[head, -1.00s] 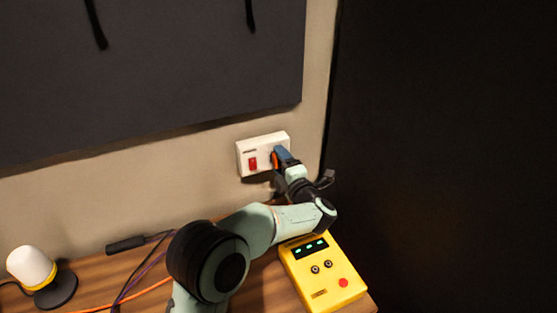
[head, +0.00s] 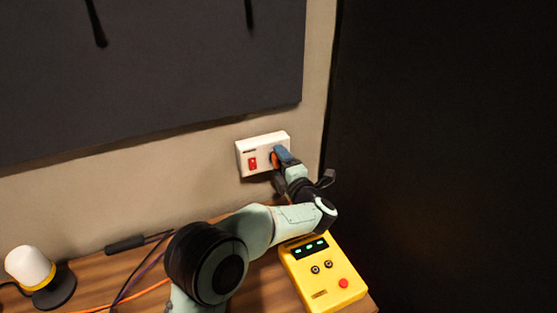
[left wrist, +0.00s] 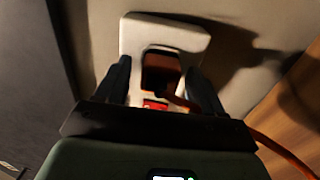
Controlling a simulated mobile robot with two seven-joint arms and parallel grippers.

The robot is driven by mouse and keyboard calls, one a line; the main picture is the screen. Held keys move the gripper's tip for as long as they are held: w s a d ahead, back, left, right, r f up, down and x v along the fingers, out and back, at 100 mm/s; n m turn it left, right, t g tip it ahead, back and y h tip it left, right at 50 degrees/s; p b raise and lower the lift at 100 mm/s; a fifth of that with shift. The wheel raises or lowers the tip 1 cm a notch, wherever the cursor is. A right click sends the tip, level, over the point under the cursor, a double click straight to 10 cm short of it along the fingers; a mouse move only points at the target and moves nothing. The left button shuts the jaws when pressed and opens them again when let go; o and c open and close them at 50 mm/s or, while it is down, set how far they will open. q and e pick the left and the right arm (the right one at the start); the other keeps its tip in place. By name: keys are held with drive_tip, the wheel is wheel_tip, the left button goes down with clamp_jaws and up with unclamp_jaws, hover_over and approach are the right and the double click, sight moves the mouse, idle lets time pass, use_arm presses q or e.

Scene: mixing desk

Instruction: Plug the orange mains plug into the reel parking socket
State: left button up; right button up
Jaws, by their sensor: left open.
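The orange mains plug (head: 275,160) is at the white wall socket (head: 246,147), on its right part. In the left wrist view the plug (left wrist: 160,72) sits against the socket plate (left wrist: 190,38), between my fingers. My left gripper (head: 284,157) reaches up to the socket from the desk. It is open, with one finger on each side of the plug; it also shows in the left wrist view (left wrist: 158,68). Whether the fingers touch the plug is unclear. The reel parking socket is not visible. My right gripper is not in view.
A yellow device (head: 325,270) with green displays stands below my arm at the desk's right end. A lamp (head: 32,268) stands at the left, with cables (head: 150,289) and a black connector (head: 126,245) nearby. A dark panel (head: 150,60) hangs above the socket.

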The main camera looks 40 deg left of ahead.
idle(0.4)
use_arm(q)
clamp_jaws()
drive_tip(key=shift+b+v, duration=1.4)
drive_tip(key=shift+v, duration=1.6)
